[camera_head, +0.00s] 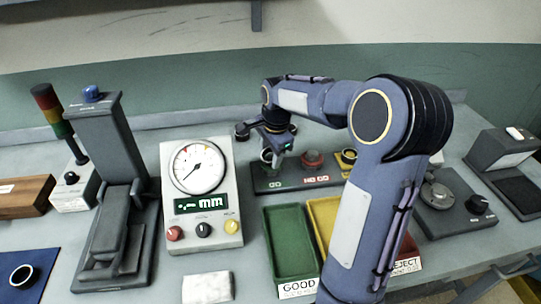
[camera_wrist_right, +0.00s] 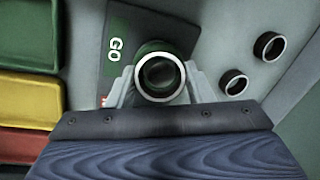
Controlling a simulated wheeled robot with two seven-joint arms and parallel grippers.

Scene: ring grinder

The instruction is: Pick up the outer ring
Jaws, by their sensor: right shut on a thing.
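My right gripper (camera_head: 275,154) is over the left end of the dark gauge block, by its GO label (camera_head: 277,184). In the right wrist view its two fingers (camera_wrist_right: 160,88) are closed on the sides of an outer ring (camera_wrist_right: 160,76), a bright metal rim with a dark bore. The ring is in front of a green round part at the GO spot; whether it touches that part I cannot tell. Two more rings, one (camera_wrist_right: 269,46) and another (camera_wrist_right: 234,83), lie on the bench to the right in the wrist view. My left gripper is not in view.
A ring (camera_head: 22,275) lies on a blue mat (camera_head: 38,255). The dial gauge (camera_head: 203,200) stands left of the green GOOD tray (camera_head: 290,243) and yellow tray (camera_head: 327,222). My right arm covers part of the trays. A grey press (camera_head: 118,190) stands further left.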

